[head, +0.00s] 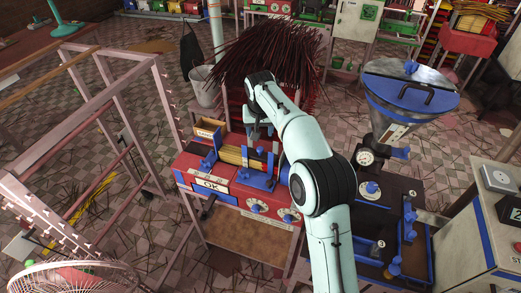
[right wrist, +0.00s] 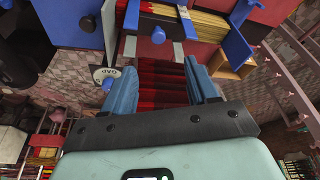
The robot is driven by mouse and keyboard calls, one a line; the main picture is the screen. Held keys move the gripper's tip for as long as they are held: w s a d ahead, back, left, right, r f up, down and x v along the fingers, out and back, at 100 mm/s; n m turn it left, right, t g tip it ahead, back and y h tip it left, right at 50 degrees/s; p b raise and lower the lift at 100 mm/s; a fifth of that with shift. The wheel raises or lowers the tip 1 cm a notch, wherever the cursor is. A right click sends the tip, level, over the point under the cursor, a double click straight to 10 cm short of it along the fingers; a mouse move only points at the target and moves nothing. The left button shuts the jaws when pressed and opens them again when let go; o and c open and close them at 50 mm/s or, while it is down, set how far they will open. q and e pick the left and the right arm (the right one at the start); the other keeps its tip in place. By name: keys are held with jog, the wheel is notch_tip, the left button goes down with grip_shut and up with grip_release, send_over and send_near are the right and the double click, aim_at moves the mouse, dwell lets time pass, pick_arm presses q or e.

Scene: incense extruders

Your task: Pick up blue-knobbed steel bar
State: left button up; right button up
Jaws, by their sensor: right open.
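In the right wrist view a round blue knob (right wrist: 158,34) stands just beyond the fingertips, beside a short grey steel bar (right wrist: 130,46) that runs across the machine. The bar's full length is not clear. My right gripper (right wrist: 161,78) is open, with its two blue fingers apart and nothing held between them. In the head view my right gripper (head: 258,131) hangs over the back of the red extruder (head: 232,192). A small blue knob (head: 260,150) shows just below it; the arm hides part of the machine there. My left gripper is not in view.
Yellow sticks lie in the extruder, with a wooden box (head: 209,128) behind it. A dark incense bundle (head: 263,52) stands close behind my right arm. A blue-rimmed hopper (head: 410,84) stands to the right, and a pink metal frame (head: 112,125) to the left.

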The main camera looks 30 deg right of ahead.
send_over(260, 148)
jog(key=s+a, duration=0.2)
jog(key=s, duration=0.1)
notch_tip(260, 148, down, 7)
jog(key=w+f, duration=0.1)
jog(key=d+f, duration=0.1)
jog(key=f, duration=0.1)
jog(key=w+f, duration=0.1)
jog(key=f, duration=0.1)
jog(key=shift+w+d, duration=0.3)
jog(key=shift+d, duration=0.1)
jog(key=shift+s+r, duration=0.1)
grip_shut()
jog(key=shift+r, duration=0.15)
dwell(0.4)
